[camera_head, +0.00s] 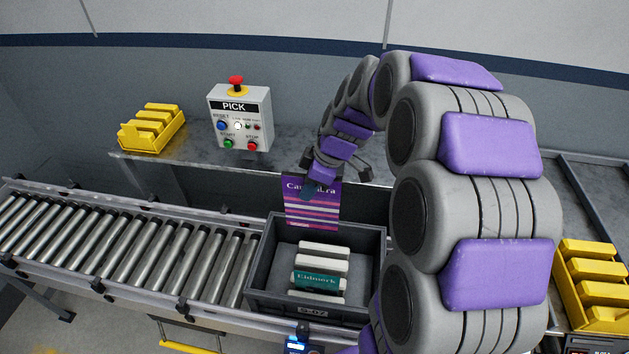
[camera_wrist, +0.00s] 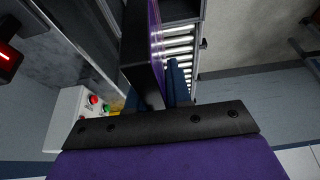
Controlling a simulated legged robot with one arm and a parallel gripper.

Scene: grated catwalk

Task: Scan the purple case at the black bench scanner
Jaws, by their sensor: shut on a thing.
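The purple case (camera_head: 312,213), with pink and white stripes and lettering, hangs upright above the back of the grey tote. My gripper (camera_head: 309,187) is shut on its upper edge. In the wrist view, the case shows edge-on as a thin purple strip (camera_wrist: 155,38) at my gripper (camera_wrist: 164,82). A black device with a red light (camera_wrist: 8,56), which looks like the bench scanner, is at the upper left of the wrist view, apart from the case. I cannot make out the scanner clearly in the head view, where my arm covers part of the bench.
The grey tote (camera_head: 262,268) holds several cases, one teal (camera_head: 318,281). A roller conveyor (camera_head: 130,248) runs left. The metal bench (camera_head: 185,150) behind carries a PICK button box (camera_head: 240,120) and yellow bins (camera_head: 152,128). More yellow bins (camera_head: 592,285) stand at right.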

